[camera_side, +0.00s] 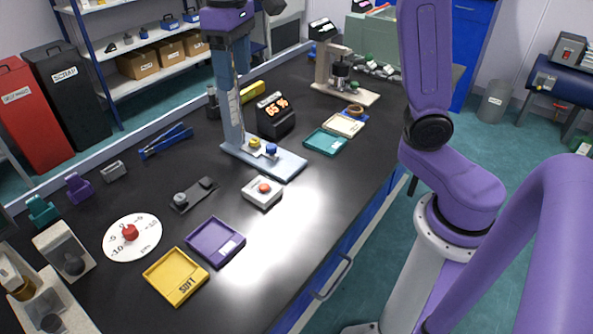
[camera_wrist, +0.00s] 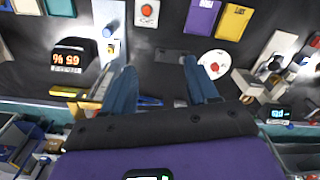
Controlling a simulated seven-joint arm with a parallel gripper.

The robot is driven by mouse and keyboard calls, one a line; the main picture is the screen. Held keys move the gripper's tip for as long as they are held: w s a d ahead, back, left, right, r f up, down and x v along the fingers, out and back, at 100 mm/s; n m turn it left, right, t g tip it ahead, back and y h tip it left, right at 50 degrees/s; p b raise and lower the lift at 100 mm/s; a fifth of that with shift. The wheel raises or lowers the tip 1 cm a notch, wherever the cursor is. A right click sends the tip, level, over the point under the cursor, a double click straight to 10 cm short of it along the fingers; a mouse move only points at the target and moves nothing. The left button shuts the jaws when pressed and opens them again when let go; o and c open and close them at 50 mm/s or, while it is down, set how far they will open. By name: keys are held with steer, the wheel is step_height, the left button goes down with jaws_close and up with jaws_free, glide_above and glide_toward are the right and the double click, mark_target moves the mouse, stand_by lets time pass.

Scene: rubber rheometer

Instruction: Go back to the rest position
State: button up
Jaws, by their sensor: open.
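My gripper (camera_side: 231,66) is raised above the far side of the black bench in the side view. Its blue fingers hang down in front of or beside the upper part of a grey-blue column stand (camera_side: 233,118); I cannot tell how far apart they are in depth. In the wrist view my gripper (camera_wrist: 163,84) shows two blue fingers spread wide with nothing between them. The gripper is open and empty. The bench surface (camera_wrist: 165,55) lies below the fingers.
A display reading 65 % (camera_side: 275,114) stands beside the column. A red-button box (camera_side: 262,191), purple tray (camera_side: 214,243), yellow tray (camera_side: 176,276) and round dial (camera_side: 132,238) lie nearer. Teal tray (camera_side: 325,142) is right. Shelves (camera_side: 150,78) stand behind the bench.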

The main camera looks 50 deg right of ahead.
steer(key=s+d+f+n, duration=0.2)
steer(key=s+f+n, duration=0.1)
steer(key=s, duration=0.5)
steer(key=s+d+f+n, duration=0.2)
steer(key=s+f, duration=0.4)
steer(key=s, duration=0.3)
steer(key=s+d+f+n, duration=0.3)
steer(key=s+f, duration=0.2)
steer(key=s, duration=0.4)
steer(key=shift+s+n, duration=0.15)
steer(key=shift+n, duration=0.25)
